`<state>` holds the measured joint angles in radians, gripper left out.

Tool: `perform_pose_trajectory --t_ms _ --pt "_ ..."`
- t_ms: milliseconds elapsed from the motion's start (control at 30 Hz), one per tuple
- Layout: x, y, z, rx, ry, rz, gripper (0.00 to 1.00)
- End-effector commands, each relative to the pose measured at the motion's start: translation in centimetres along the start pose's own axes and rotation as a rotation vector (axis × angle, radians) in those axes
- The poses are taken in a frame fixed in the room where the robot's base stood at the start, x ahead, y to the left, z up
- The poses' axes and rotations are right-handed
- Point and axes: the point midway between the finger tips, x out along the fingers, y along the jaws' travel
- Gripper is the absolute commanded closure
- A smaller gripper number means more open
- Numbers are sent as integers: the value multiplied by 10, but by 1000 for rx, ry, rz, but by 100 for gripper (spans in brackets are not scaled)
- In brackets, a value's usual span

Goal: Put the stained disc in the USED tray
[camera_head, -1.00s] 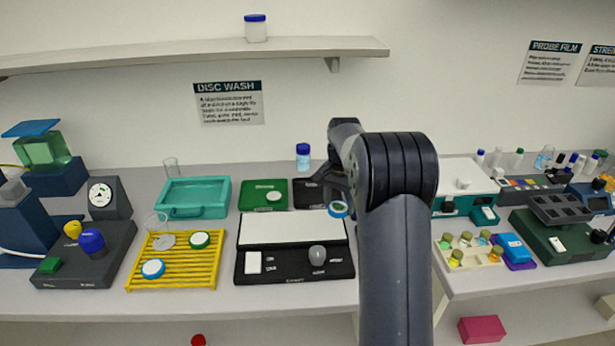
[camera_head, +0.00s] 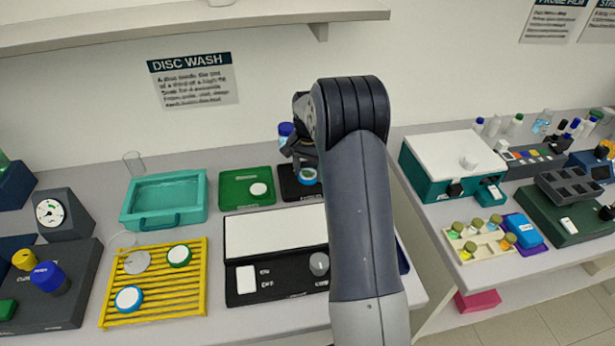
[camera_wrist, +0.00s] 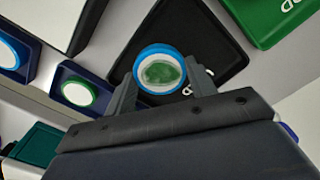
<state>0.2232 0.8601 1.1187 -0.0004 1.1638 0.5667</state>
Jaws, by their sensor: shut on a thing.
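The stained disc (camera_wrist: 160,72) has a blue rim, a white ring and a green-blotched middle. My gripper (camera_wrist: 160,88) is shut on it, one finger at each side. The disc also shows in the head view (camera_head: 308,177), at the end of my arm. The black tray (camera_head: 290,190) is behind and below it there. In the wrist view the disc overlaps the black tray (camera_wrist: 215,50), whose lettering it and a finger partly cover. I cannot tell the height of the disc above the tray.
A green tray (camera_head: 236,199) with a white disc stands just left of the black one. A teal basin (camera_head: 135,212), yellow rack (camera_head: 160,306) and white-topped black board (camera_head: 262,280) lie nearby. Blue holders with discs (camera_wrist: 78,92) show in the wrist view.

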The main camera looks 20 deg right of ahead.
Motion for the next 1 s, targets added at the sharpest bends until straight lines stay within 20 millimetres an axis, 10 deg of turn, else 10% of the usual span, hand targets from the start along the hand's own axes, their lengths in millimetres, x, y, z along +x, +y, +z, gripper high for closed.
perform_pose_trajectory --t_ms 700,733,1000 --pt "44 0 0 0 1 -1 73" --pt "43 0 0 0 1 -1 45" --pt "42 0 0 0 1 -1 26"
